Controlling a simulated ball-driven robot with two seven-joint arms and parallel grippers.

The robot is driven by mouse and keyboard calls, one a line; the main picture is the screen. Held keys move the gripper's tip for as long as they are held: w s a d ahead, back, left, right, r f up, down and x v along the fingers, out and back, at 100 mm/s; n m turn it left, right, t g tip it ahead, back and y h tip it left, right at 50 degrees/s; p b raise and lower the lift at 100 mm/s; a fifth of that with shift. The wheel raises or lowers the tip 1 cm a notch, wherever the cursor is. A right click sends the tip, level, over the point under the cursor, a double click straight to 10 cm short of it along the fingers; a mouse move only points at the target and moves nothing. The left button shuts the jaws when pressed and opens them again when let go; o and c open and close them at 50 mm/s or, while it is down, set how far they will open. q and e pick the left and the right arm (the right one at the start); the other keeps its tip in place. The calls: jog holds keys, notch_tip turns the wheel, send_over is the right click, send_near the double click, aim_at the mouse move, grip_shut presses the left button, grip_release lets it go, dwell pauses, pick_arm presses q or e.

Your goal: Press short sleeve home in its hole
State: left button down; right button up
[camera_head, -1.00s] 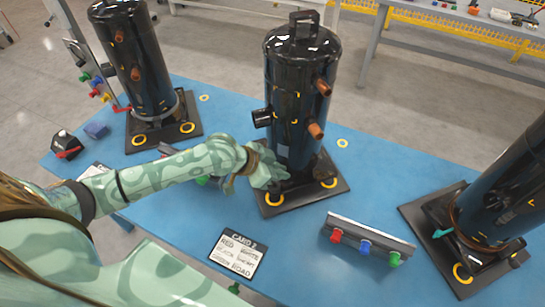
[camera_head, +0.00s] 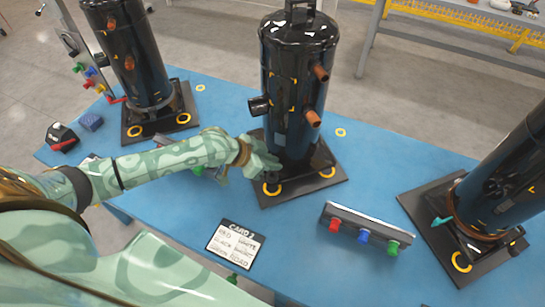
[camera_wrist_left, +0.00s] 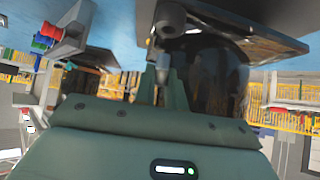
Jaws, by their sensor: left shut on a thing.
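The middle black compressor (camera_head: 296,85) stands on a dark base plate (camera_head: 318,186) with yellow rings round its corner spots. My left gripper (camera_head: 271,176) is at the plate's front left corner, just above the ringed spot there. In the left wrist view its fingers (camera_wrist_left: 161,88) are shut on a small grey cylinder (camera_wrist_left: 163,64), which looks like the short sleeve. A dark round part (camera_wrist_left: 170,18) of the plate corner shows just beyond the cylinder. The hole itself is hidden, and I cannot tell how far the sleeve is in. My right gripper is not in view.
A printed card (camera_head: 235,244) lies on the blue table (camera_head: 300,255). A rack with red, blue and green pieces (camera_head: 365,232) stands to its right. Other compressors stand at left (camera_head: 135,60) and right (camera_head: 500,185). The blue table between card and rack is clear.

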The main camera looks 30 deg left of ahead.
pick_arm(q)
jog(key=shift+f+b, duration=0.5)
jog(key=shift+f, duration=0.6)
jog(key=shift+r+p, duration=0.1)
jog(key=shift+p, duration=0.4)
dwell(0.7)
jog(key=shift+f+b, duration=0.6)
jog(key=shift+f, duration=0.25)
jog(key=shift+r, duration=0.15)
jog(key=shift+r+p, duration=0.45)
jog(key=shift+p, duration=0.1)
dwell(1.4)
jog(key=shift+f, duration=0.55)
